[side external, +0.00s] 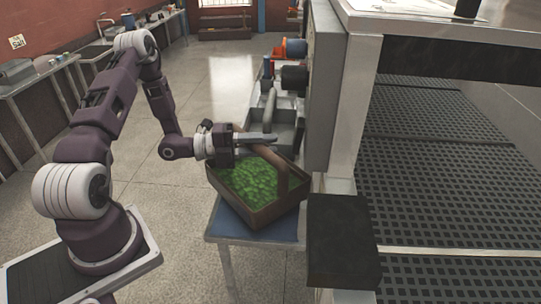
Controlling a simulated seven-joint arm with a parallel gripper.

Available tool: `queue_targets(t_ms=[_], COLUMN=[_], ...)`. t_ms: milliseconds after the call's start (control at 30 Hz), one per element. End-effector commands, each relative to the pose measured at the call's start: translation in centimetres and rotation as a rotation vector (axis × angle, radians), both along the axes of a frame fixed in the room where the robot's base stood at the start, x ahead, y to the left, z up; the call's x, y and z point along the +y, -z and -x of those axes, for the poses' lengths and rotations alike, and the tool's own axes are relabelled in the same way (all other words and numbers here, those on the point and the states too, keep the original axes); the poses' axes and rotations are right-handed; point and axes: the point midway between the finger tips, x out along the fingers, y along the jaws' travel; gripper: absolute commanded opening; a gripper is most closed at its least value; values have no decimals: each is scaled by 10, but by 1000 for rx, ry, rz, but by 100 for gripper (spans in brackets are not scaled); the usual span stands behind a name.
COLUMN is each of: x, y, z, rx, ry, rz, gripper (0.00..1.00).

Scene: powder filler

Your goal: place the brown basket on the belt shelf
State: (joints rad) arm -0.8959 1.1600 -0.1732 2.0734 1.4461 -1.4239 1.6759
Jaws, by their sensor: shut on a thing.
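The brown basket (277,214) is in the middle of the side external view, full of green leafy-looking contents (255,178). Its handle (262,153) arches over it. My gripper (268,138) reaches in from the left and is shut on the handle near its top. The basket sits over a low blue-topped stand (224,222), turned at an angle to it. I cannot tell whether its bottom touches the stand. Which surface is the belt shelf is not clear; a dark perforated belt surface (440,190) lies to the right.
A grey machine with a chute (262,108) and motors (294,77) stands just behind the basket. A metal frame post (350,110) and a dark block (342,238) stand close on its right. Side tables (40,72) line the left wall. The floor between is clear.

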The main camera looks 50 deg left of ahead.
Motion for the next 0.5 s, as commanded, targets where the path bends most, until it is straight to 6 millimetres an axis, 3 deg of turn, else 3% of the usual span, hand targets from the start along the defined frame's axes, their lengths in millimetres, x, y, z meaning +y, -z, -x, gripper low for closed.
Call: queue_targets(t_ms=[233,500], x=[-9,-8], y=[0,22], z=[-11,-11], rx=[-2,-2], ry=[1,0], rz=[3,2], gripper=[0,0])
